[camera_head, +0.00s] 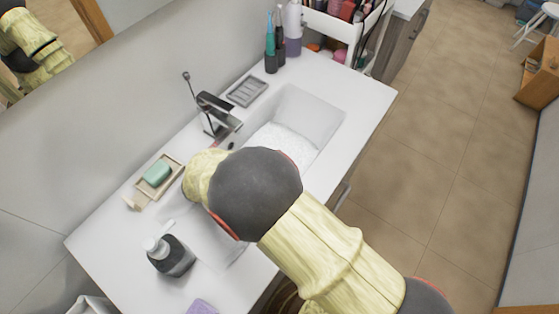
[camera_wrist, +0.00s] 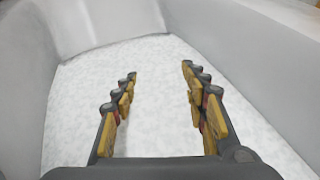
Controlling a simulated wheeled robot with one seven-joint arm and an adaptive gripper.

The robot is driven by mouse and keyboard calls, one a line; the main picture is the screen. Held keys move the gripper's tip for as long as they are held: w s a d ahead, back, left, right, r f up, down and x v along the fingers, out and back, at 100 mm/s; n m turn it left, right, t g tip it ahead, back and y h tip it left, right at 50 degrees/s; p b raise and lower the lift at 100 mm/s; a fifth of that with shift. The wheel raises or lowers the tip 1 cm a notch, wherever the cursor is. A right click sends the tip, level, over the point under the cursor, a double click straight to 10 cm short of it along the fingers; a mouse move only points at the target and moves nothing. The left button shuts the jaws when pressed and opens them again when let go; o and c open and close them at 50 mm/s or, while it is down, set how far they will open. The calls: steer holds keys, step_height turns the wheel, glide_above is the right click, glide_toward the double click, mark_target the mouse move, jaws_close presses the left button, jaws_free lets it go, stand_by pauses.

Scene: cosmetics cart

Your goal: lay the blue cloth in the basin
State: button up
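The white basin (camera_head: 312,108) is set into the counter, its near part hidden by my arm. Its floor looks white and speckled. In the wrist view, the basin walls (camera_wrist: 105,22) surround the pale, speckled floor. My gripper (camera_wrist: 159,68) points down at this floor, with its two yellow and dark fingers wide apart and nothing between them. In the head view my arm hides the gripper. No plainly blue cloth shows. A lavender piece (camera_head: 202,307), cut off at the bottom edge, lies on the counter; I cannot tell whether it is the cloth.
A black faucet (camera_head: 215,108) stands behind the basin. A green soap bar (camera_head: 157,173) sits on a beige dish at left. A dark pump bottle (camera_head: 170,255) stands at near left, and a grey soap dish (camera_head: 247,91) lies beyond the faucet. The counter's right end is clear.

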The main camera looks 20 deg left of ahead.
steer(key=o, duration=0.4)
steer(key=shift+c, duration=0.2)
steer(key=shift+r, duration=0.15)
steer(key=shift+s+a+r, duration=0.2)
steer(key=shift+s+r, duration=0.05)
steer(key=p+v, duration=0.3)
steer(key=v, duration=0.3)
steer(key=shift+s+a, duration=0.2)
steer(key=shift+s, duration=0.15)
